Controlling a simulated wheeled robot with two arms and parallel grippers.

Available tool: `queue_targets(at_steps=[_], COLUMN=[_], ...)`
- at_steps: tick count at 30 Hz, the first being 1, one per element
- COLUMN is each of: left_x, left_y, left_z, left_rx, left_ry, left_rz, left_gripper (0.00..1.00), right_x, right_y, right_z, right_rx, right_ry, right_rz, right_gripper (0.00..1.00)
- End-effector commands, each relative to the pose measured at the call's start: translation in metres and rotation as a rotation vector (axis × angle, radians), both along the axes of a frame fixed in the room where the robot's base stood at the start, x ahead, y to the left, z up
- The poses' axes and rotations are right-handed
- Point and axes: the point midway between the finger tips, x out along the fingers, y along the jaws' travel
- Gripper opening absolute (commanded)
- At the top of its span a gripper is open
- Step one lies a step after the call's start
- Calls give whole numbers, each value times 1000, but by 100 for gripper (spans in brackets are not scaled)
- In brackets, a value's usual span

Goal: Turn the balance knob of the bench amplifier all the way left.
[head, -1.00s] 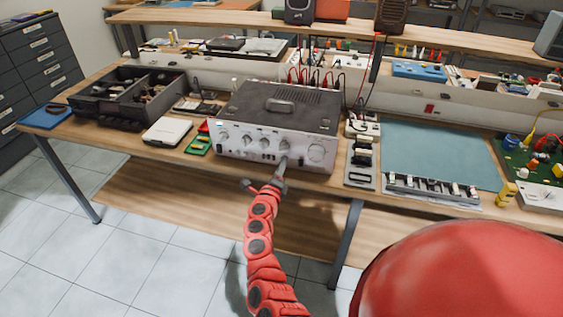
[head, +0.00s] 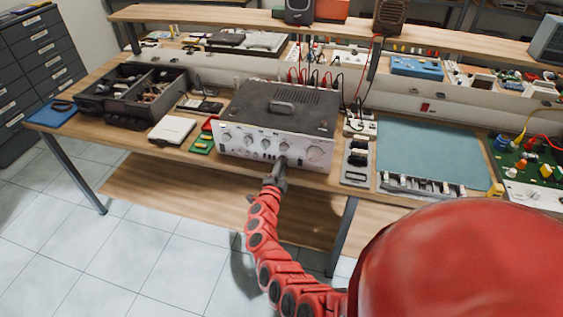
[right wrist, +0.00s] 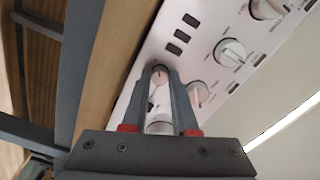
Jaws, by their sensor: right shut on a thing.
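The bench amplifier (head: 285,108) has a dark top and a silver front panel with a row of round knobs. It stands at the middle of the bench's front edge. My right gripper (head: 283,160) reaches up to the lower part of that panel from the front. In the right wrist view, the fingertips of my right gripper (right wrist: 160,72) are closed around a small round knob (right wrist: 160,77) with a dark pointer line. Its label cannot be read, so I cannot tell if it is the balance knob. Larger knobs (right wrist: 230,51) sit beside it. My left gripper is not in view.
A white box (head: 172,130) and a green board (head: 202,144) lie left of the amplifier. A dark divided tray (head: 128,108) is farther left. A dark strip of parts (head: 356,160) and a blue-green mat (head: 428,152) lie to the right.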

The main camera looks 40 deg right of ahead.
Motion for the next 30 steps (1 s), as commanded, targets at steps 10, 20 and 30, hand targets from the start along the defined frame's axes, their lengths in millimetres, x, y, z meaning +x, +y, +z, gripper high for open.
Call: queue_targets(at_steps=[10,20,30], left_x=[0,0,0], left_y=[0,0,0], left_z=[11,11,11], left_rx=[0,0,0], left_ry=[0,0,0], left_rz=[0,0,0], left_gripper=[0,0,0], right_x=[0,0,0], right_y=[2,2,1], right_z=[-1,-2,-2], right_rx=[-72,-81,-81], right_ry=[90,100,99], right_rz=[4,3,2], right_gripper=[0,0,57])
